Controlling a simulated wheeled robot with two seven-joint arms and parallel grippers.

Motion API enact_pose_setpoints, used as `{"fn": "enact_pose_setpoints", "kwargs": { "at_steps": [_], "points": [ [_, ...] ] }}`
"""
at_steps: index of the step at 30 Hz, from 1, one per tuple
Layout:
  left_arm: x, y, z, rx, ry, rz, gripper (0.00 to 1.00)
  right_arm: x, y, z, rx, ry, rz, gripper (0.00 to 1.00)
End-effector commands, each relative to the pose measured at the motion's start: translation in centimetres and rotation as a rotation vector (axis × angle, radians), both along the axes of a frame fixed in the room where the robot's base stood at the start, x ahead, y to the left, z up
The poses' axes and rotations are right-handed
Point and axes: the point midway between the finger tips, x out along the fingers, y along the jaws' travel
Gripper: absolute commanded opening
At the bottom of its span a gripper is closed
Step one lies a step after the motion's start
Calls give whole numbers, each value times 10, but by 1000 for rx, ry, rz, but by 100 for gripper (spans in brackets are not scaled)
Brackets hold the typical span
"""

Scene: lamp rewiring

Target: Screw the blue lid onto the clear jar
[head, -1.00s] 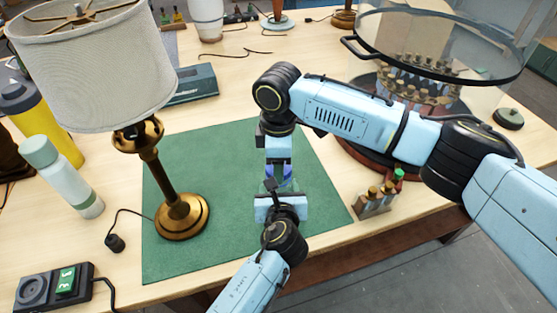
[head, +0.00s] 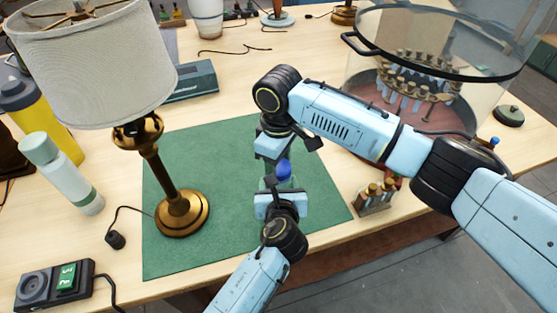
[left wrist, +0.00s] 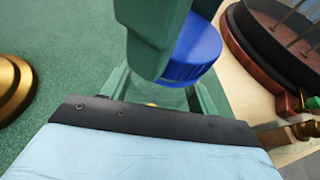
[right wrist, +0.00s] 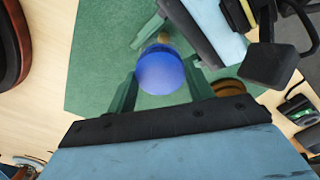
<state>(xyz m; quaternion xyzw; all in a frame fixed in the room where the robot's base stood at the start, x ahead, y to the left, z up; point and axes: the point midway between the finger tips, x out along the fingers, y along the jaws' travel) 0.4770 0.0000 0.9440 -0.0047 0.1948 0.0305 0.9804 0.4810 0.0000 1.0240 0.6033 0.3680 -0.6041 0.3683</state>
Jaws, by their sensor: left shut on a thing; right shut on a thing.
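The blue lid (head: 284,169) is over the middle of the green mat. It also shows in the left wrist view (left wrist: 193,52) and from above in the right wrist view (right wrist: 160,72). My right gripper (right wrist: 161,85) is shut on the lid, with a green finger on either side. The clear jar (left wrist: 172,97) is mostly hidden below the lid, with something amber showing near it. My left gripper (head: 279,190) is low at the mat and shut on the jar. The lid is at the jar's top; I cannot tell how far it is seated.
A brass table lamp (head: 182,212) stands left of my grippers on the green mat (head: 225,250).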

Motion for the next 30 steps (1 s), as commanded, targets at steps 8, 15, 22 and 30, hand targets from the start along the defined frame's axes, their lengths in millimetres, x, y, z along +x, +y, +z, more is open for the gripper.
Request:
{"fn": "enact_pose_setpoints", "kwargs": {
  "at_steps": [8, 15, 22, 30],
  "points": [
    [0, 1, -1, 2, 3, 1, 0, -1, 1, 0, 3, 3, -603, 31],
    [0, 1, -1, 2, 3, 1, 0, -1, 1, 0, 3, 5, -1147, 31],
    [0, 1, -1, 2, 3, 1, 0, -1, 2, -1, 3, 7, -1699, 31],
    [0, 1, -2, 2, 3, 1, 0, -1, 2, 0, 1, 10, -2356, 31]
  ]
}}
